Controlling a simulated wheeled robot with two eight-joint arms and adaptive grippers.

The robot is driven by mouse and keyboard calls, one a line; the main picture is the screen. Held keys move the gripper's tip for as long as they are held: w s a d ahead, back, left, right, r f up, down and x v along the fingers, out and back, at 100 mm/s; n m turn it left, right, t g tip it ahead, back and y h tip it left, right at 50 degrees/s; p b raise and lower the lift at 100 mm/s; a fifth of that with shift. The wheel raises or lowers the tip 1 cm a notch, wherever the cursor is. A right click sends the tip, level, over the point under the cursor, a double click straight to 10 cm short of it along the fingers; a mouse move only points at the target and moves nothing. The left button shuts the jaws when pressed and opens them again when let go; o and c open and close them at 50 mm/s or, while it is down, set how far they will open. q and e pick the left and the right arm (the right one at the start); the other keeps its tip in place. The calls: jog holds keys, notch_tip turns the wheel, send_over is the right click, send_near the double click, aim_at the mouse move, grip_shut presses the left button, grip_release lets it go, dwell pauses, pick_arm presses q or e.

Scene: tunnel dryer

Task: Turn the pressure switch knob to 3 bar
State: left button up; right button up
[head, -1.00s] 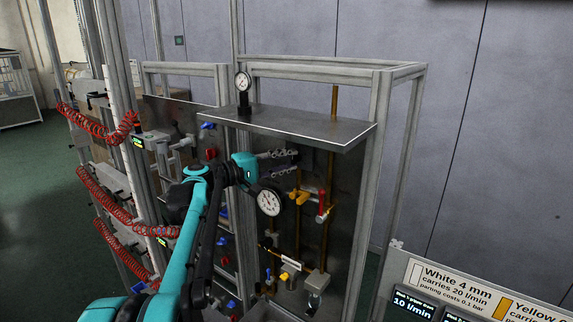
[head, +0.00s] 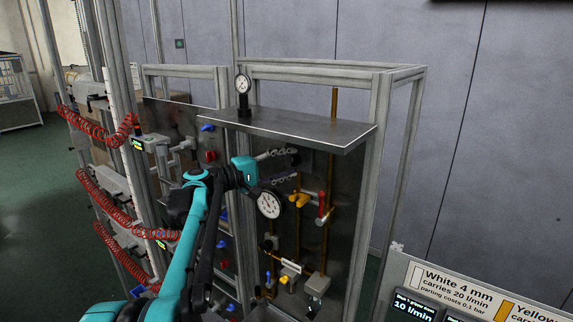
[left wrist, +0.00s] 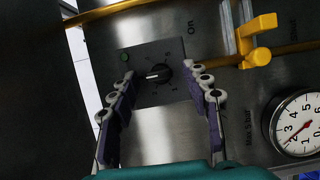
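The pressure switch knob (left wrist: 157,72) is black with a white pointer mark. In the head view my left gripper (head: 293,167) is in front of the panel under the shelf, and I cannot make out the knob there. My right gripper is not in view.
A round pressure gauge (left wrist: 298,123) and a yellow valve handle (left wrist: 255,40) are close on the right in the wrist view. A metal shelf (head: 290,128) with a small gauge (head: 243,83) overhangs the arm. A red-handled valve (head: 321,205) stands to the right.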

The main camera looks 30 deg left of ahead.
pick_arm(q)
jog(key=shift+s, duration=0.1)
jog(key=v, duration=1.2)
jog(key=s+d+f+m+g+y+b, duration=0.15)
jog(key=d+f+g+b, duration=0.4)
jog(key=d+f, duration=0.75)
jog(key=s+d+f+m+g+y+b, duration=0.1)
jog(key=s+d+f+m+g+b, duration=0.15)
jog(key=d+f+b, duration=1.05)
jog(key=s+d+f+m+y+b, duration=0.1)
jog(key=s+f+m+b, duration=0.3)
jog(key=f, duration=1.3)
jog(key=s+d+f+m+y+b, duration=0.1)
jog(key=s+f+m+y+b, duration=0.3)
jog(key=s+f, duration=0.5)
notch_tip(320, 180, down, 9)
jog(key=shift+s+r+m+g+y+b, duration=0.1)
jog(key=shift+s+m+g+y+b, duration=0.25)
jog(key=shift+b, duration=0.85)
jog(key=shift+w, duration=0.1)
